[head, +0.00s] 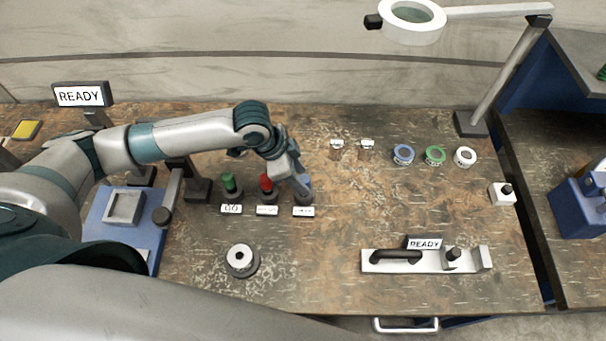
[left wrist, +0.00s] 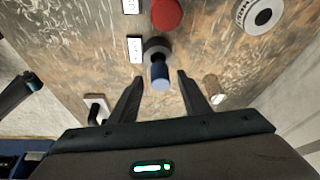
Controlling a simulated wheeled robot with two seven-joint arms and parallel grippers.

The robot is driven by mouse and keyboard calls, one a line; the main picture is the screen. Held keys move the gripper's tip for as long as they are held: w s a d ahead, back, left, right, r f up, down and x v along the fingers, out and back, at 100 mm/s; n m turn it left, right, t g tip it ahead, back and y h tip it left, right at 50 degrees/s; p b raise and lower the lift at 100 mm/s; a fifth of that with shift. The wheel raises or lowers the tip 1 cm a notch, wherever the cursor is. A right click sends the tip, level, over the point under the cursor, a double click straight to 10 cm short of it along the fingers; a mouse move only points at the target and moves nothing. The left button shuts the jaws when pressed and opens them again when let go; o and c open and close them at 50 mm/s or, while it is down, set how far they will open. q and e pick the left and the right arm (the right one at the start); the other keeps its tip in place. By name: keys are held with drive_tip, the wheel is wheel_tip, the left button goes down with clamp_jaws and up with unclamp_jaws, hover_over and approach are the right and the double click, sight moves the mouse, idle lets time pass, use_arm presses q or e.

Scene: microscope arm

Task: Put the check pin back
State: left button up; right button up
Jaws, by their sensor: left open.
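A blue pin (left wrist: 160,76) stands in a dark round holder (left wrist: 156,48), with a small white label (left wrist: 135,49) beside it. In the head view the blue pin (head: 306,182) is partly covered by my left gripper (head: 299,180). The left wrist view shows that gripper (left wrist: 161,82) open, its fingers on either side of the blue pin, with gaps visible. A red pin (head: 266,181) and a green pin (head: 229,182) stand in holders to the left, with labels in front; only "GO" is readable. I cannot tell which is the check pin. My right gripper is not in view.
A white block with a black handle and READY sign (head: 425,244) lies front right. A round metal piece (head: 241,260) sits front left. Blue, green and white rings (head: 465,157) lie at the back right, near a ring lamp's post (head: 500,80). The table's middle is clear.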

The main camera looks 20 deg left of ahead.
use_arm(q)
drive_tip(key=p+v, duration=0.3)
drive_tip(key=shift+r, duration=0.35)
drive_tip(key=shift+p+v, duration=0.45)
drive_tip(key=shift+v, duration=2.25)
